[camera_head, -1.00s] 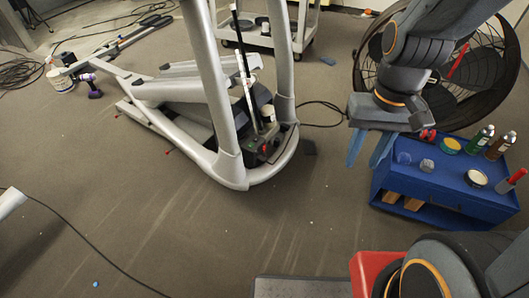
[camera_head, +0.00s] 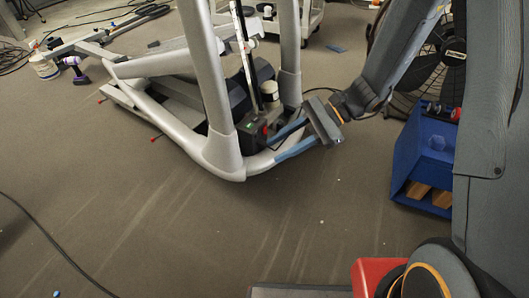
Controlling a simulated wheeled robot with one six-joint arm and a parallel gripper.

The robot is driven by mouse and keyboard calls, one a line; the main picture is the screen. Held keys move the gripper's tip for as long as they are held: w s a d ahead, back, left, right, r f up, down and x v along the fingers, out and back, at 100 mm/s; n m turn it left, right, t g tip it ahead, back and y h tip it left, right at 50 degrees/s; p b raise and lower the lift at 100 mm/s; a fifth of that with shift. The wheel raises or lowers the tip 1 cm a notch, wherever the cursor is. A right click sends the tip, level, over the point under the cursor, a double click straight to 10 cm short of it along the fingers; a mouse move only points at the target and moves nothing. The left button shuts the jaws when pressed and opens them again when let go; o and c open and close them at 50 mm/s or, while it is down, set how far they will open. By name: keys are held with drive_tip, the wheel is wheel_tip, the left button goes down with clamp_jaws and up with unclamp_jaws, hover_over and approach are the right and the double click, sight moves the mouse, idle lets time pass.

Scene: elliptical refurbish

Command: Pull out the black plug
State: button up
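The grey elliptical frame (camera_head: 225,150) stands at center, with a dark box bearing a small red part (camera_head: 266,130) at its near right corner. My gripper (camera_head: 275,149) reaches in from the right at this corner. Its two blue fingers are spread apart and point left at the frame's base. I cannot make out anything held between them. A black cord (camera_head: 318,90) runs behind my gripper toward the machine. The black plug itself cannot be clearly told; it may be hidden by the fingers or the gripper body.
A blue tool cart (camera_head: 408,165) stands at right, partly hidden by my arm. A black fan (camera_head: 440,70) is behind it.

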drive_tip(key=w+a+f+m+t+y+b, duration=0.1)
drive_tip(key=w+f+m+t+y+b, duration=0.15)
drive_tip(key=w+f+b, duration=0.4)
drive_tip(key=w+a+f+m+t+y+b, duration=0.2)
drive_tip(key=w+f+m+b, duration=0.2)
drive_tip(key=w+f, duration=0.5)
drive_tip(key=m+t+b, duration=0.6)
drive_tip(key=t+b, duration=0.2)
approach(265, 143)
drive_tip(key=x, duration=0.3)
drive_tip(key=shift+g, duration=0.25)
drive_tip(key=b+x, duration=0.3)
drive_tip(key=x, duration=0.4)
